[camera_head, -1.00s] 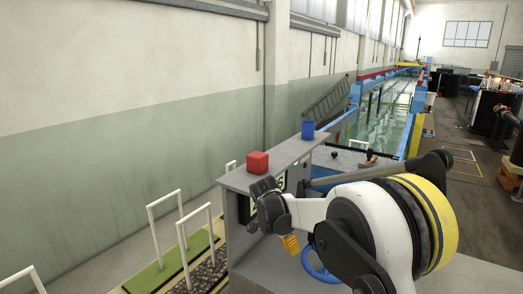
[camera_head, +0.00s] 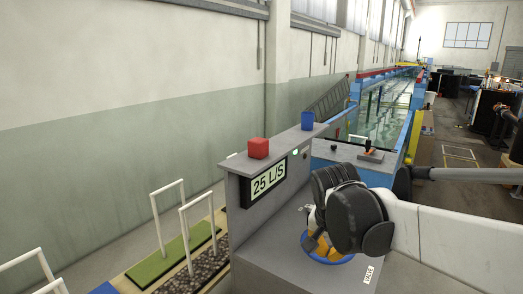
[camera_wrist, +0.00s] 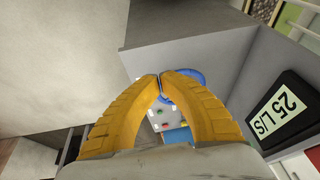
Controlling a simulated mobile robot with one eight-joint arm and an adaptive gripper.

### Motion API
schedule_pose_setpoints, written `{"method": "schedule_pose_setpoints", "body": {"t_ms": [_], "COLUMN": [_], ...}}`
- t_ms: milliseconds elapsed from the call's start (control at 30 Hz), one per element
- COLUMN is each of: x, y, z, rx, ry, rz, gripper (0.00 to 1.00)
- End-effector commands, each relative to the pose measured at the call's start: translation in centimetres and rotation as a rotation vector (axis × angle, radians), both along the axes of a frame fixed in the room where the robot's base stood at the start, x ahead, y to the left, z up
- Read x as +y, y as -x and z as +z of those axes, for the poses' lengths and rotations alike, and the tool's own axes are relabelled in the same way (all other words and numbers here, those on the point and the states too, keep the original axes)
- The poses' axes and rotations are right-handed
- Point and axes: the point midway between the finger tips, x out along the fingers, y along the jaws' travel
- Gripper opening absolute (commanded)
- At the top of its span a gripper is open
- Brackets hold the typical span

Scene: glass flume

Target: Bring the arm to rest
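My gripper (camera_head: 318,243) has yellow fingers and sits low over the grey console, in front of the blue handwheel (camera_head: 340,260), which it partly hides. In the wrist view my gripper (camera_wrist: 160,77) has its two yellow fingertips together, with nothing visible held between them. The blue handwheel (camera_wrist: 188,77) shows behind the fingertips. I cannot tell whether the fingers touch it. My white and black arm reaches in from the right.
The grey console (camera_head: 235,195) carries a display (camera_head: 268,187) reading 25 L/S. A red block (camera_head: 258,148) and a blue cup (camera_head: 307,121) stand on its ledge. The water-filled flume (camera_head: 385,120) runs away behind. Floor on the right (camera_head: 455,150) is partly clear.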

Motion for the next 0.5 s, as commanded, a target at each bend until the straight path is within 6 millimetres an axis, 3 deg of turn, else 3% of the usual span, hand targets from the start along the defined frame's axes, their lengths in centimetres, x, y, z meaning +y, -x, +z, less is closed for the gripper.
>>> {"method": "schedule_pose_setpoints", "body": {"t_ms": [100,300,500], "x": [-1.3,-2.4,-2.7], "y": [5.0,12.2,16.6], "z": [-0.6,-2.8,-5.6], "rx": [-0.042,-0.129,-0.198], "ry": [0.009,0.055,0.112], "rz": [0.132,0.351,0.497], "gripper": [0.00,0.00,0.00]}}
